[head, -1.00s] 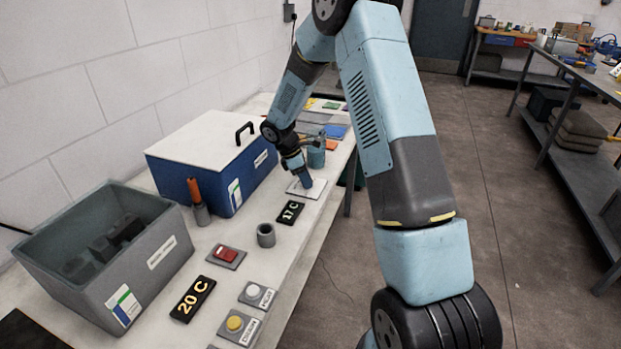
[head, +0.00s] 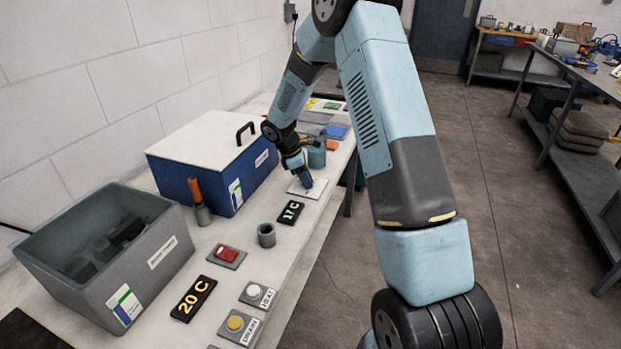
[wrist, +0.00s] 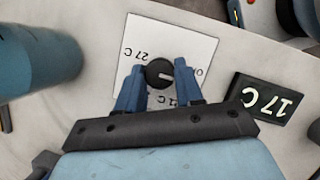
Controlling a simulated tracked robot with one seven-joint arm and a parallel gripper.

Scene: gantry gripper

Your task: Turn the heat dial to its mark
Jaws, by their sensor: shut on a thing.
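The heat dial (wrist: 159,73) is a black round knob with a pale pointer line, at the middle of a white plate (wrist: 190,40). In the wrist view the pointer line points to the right. The plate carries printed marks, among them "27 C" at the upper left; a lower mark is partly hidden by my fingers. My gripper (wrist: 159,82) is shut on the dial, with one blue finger on each side. In the head view my gripper (head: 306,182) points down at the plate (head: 308,190), and the dial is hidden there.
A black "17 C" sign (head: 291,212) lies close to the plate. A blue cylinder (head: 316,153) stands behind it. A blue box with a white lid (head: 213,160), a grey bin (head: 105,255), a grey cup (head: 266,235) and a "20 C" sign (head: 193,299) share the bench.

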